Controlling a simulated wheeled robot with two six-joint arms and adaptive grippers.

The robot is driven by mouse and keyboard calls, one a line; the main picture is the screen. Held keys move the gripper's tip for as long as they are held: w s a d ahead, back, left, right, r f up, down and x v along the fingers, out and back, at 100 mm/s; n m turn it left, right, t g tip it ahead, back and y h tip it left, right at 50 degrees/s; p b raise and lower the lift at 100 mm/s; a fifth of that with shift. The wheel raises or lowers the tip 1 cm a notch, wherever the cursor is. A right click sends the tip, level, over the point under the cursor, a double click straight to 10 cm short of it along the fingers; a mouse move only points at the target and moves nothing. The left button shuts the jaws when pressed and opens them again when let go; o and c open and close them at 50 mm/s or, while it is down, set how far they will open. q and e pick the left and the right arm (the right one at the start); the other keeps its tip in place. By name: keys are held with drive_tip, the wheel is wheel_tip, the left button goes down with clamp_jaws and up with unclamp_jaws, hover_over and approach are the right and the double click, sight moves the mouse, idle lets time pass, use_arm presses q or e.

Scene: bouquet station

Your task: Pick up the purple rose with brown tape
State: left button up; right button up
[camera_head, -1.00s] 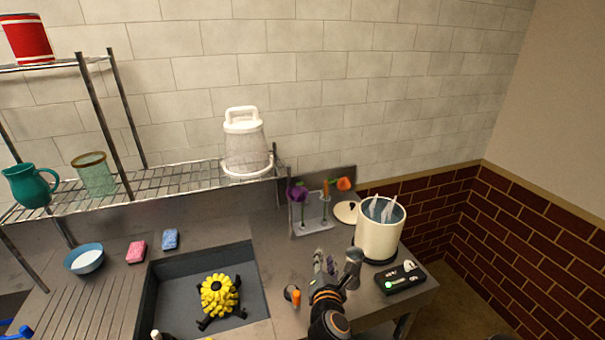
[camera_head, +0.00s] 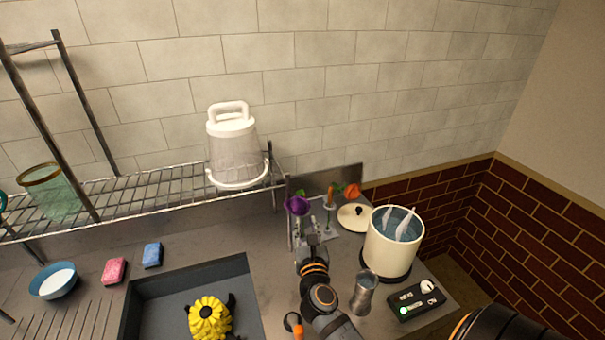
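The purple rose (camera_head: 297,205) stands upright at the left of a small grey holder (camera_head: 329,237) at the back of the counter. An orange flower (camera_head: 352,190) stands at the holder's right, with a brown upright piece (camera_head: 331,194) beside it. I cannot make out tape on the purple rose's stem. My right gripper (camera_head: 312,238) is just in front of and below the purple bloom, overlapping the holder's front. It looks open and holds nothing that I can see. The lower stem is partly hidden behind it.
A cream pot (camera_head: 391,250) and its lid (camera_head: 354,217) stand right of the holder. A metal cup (camera_head: 364,293) and a black device (camera_head: 416,299) are nearer. The wire shelf (camera_head: 150,197) carries a white lidded container (camera_head: 235,150).

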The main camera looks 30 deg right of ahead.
sight(304, 206)
drive_tip(key=x, duration=0.3)
drive_tip(key=shift+w+d+r+p, duration=0.25)
drive_tip(key=shift+w+p, duration=0.05)
drive_tip(key=shift+p, duration=0.1)
drive_tip(key=x, duration=0.3)
drive_tip(key=shift+f+p, duration=0.1)
drive_tip(key=shift+p, duration=0.3)
drive_tip(key=shift+x, duration=1.25)
drive_tip(key=shift+w+d+f, duration=0.2)
drive_tip(key=shift+w+f, duration=0.05)
drive_tip(key=shift+f, duration=0.1)
drive_tip(key=shift+s+a+r, duration=0.1)
drive_tip(key=shift+s, duration=0.1)
drive_tip(key=shift+c, duration=1.1)
use_arm(q)
drive_tip(key=shift+s+a+r, duration=0.15)
drive_tip(key=shift+s+r, duration=0.75)
drive_tip(key=shift+r, duration=0.1)
use_arm(e)
clamp_jaws()
